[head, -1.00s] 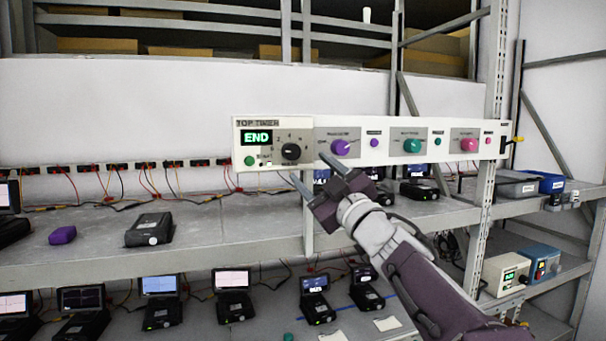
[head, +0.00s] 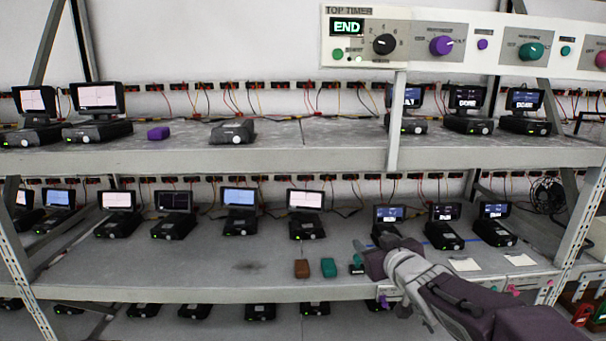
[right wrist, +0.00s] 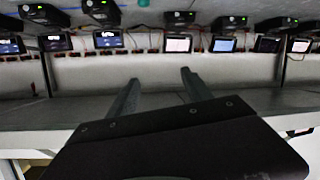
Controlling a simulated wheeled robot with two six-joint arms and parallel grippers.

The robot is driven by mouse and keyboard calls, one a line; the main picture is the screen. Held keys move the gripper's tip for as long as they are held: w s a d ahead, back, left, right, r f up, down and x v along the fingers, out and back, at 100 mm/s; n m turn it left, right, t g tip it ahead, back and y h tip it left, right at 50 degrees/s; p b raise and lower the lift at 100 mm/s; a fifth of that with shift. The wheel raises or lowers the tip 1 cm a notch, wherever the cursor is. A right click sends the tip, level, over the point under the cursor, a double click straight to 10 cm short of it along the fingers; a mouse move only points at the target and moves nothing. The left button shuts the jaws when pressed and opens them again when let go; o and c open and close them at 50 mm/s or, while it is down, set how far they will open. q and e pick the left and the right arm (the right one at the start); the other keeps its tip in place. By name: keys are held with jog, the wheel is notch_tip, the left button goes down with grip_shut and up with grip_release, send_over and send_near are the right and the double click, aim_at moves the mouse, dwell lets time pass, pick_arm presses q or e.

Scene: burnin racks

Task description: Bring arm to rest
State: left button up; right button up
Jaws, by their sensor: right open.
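My right arm comes in from the lower right of the head view, and its gripper (head: 366,254) is in front of the lower shelf, near its front edge. In the right wrist view its two fingers (right wrist: 158,88) stand apart with nothing between them. The fingertips are hard to make out in the head view. The timer panel (head: 420,40) hangs at the upper right and its display reads END. My left gripper is in neither view.
The upper shelf (head: 300,158) and lower shelf (head: 200,290) carry several small devices with screens. A rack post (head: 585,215) stands at right.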

jog(key=s+f+m+g+h+b, duration=0.1)
jog(key=s+f+g, duration=0.1)
jog(key=s+f, duration=0.35)
jog(key=s+d+f+m+g, duration=0.1)
jog(key=s+f+g, duration=0.15)
jog(key=f, duration=0.65)
jog(key=s+f+m+g+h+b, duration=0.1)
jog(key=s+f+g, duration=0.25)
jog(key=f, duration=0.45)
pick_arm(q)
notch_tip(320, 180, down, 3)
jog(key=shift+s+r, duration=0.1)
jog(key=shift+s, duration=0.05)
pick_arm(e)
jog(key=s+f+g, duration=0.2)
jog(key=s+f, duration=0.1)
jog(key=s, duration=0.5)
jog(key=s+f+g, duration=0.3)
jog(key=s+f, duration=0.1)
jog(key=s, duration=0.3)
jog(key=shift+s+f+m+y, duration=0.25)
jog(key=shift+s+m+y, duration=0.05)
jog(key=shift+s, duration=0.1)
jog(key=shift+a, duration=0.1)
